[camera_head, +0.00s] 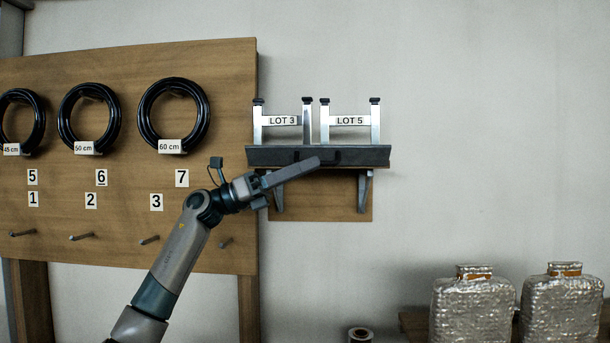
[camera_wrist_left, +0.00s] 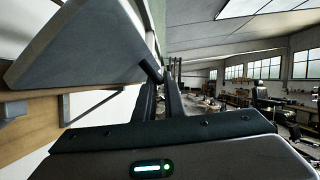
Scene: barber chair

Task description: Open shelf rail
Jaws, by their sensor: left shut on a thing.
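The shelf rail (camera_head: 365,155) is a dark grey bar along the front of a small wall shelf, and it stands upright at the shelf edge. A dark part shows near its middle. My left gripper (camera_head: 314,163) reaches up from the lower left in the head view, with its fingertips at the middle of the rail. In the left wrist view its fingers (camera_wrist_left: 167,88) are close together, at a thin dark piece beside the large grey shelf part (camera_wrist_left: 80,48). It is shut on the rail; the exact contact is partly hidden. My right gripper is not in view.
Metal frames labelled LOT 3 (camera_head: 282,121) and LOT 5 (camera_head: 350,121) stand on the shelf behind the rail. A wooden board (camera_head: 130,180) with black coils and pegs is at left. Silvery wrapped packages (camera_head: 472,310) stand lower right. The wall right of the shelf is clear.

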